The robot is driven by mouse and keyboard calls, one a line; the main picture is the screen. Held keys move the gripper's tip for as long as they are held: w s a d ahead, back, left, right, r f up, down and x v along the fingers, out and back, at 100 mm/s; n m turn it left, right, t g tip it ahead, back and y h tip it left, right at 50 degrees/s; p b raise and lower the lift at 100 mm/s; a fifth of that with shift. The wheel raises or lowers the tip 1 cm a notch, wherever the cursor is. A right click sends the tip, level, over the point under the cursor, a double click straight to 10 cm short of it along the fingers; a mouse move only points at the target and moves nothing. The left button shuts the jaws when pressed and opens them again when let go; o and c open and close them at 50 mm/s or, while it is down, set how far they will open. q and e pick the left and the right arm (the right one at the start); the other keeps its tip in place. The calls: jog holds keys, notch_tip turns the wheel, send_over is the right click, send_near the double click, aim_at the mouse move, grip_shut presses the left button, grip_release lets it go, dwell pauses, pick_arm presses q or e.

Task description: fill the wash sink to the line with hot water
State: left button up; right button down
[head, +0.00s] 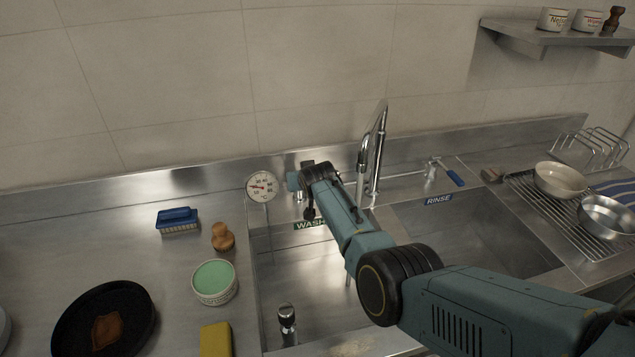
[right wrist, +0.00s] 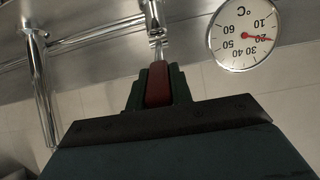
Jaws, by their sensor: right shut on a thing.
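The wash sink (head: 275,256) is the left basin, with a green WASH label on its back rim. My right arm covers part of it, and I cannot tell whether it holds water. My right gripper (head: 298,182) is at the back of this sink. In the right wrist view it is shut on a red tap lever (right wrist: 158,84) with a chrome stem. A chrome tap (head: 376,155) rises behind my arm; its outlet is hidden. A round dial thermometer (head: 262,186) stands at the sink's back left; in the right wrist view its needle (right wrist: 258,38) points near 20 °C. My left gripper is out of view.
A rinse sink (head: 470,235) and a blue-handled lever (head: 453,177) lie to the right. A chrome upright fitting (head: 287,318) stands in the wash sink. A blue brush (head: 177,219), green-topped tub (head: 214,281), yellow sponge (head: 216,340) and black pan (head: 75,325) sit on the left counter.

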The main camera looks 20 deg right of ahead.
dwell(0.4)
jog(key=c, duration=1.2)
grip_release()
jog(key=shift+c, duration=0.2)
jog(key=shift+s+r, duration=0.1)
jog(key=shift+s+r+p, duration=0.4)
jog(key=shift+p, duration=0.15)
jog(key=p+v, duration=0.2)
jog(key=v, duration=1)
